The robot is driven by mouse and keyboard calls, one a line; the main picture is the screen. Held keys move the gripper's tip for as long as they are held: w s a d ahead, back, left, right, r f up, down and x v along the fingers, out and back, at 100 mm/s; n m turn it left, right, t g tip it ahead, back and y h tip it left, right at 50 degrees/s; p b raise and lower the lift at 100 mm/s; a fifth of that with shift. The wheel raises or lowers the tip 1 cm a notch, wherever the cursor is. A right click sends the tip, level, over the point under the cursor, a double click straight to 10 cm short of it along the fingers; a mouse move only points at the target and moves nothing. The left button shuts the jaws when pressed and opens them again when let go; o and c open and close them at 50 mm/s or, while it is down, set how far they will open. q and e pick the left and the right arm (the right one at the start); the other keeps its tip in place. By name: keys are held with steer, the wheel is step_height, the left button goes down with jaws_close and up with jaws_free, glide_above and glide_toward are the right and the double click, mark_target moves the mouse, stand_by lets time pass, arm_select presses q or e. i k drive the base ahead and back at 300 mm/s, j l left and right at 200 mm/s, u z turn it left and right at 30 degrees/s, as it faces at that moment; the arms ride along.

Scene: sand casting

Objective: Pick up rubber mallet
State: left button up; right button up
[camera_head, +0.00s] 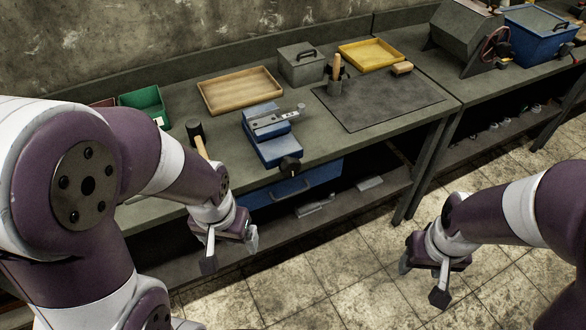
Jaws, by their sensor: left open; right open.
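The rubber mallet (195,132) lies on the workbench left of the blue vise. Its black head shows, and its light wooden handle points toward the front edge, partly hidden behind my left arm. My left gripper (232,252) is open and empty, in front of the bench and below the mallet in the picture. My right gripper (422,282) is open and empty, over the tiled floor at the right, well away from the mallet.
The blue vise (272,150) stands right of the mallet. A green bin (146,100), wooden tray (240,90), grey box (301,62), yellow tray (371,53) and dark mat (385,103) are on the workbench (330,147). A second bench with a blue bin (541,38) stands right.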

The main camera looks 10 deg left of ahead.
mark_target(195, 129)
steer(key=u, duration=1.55)
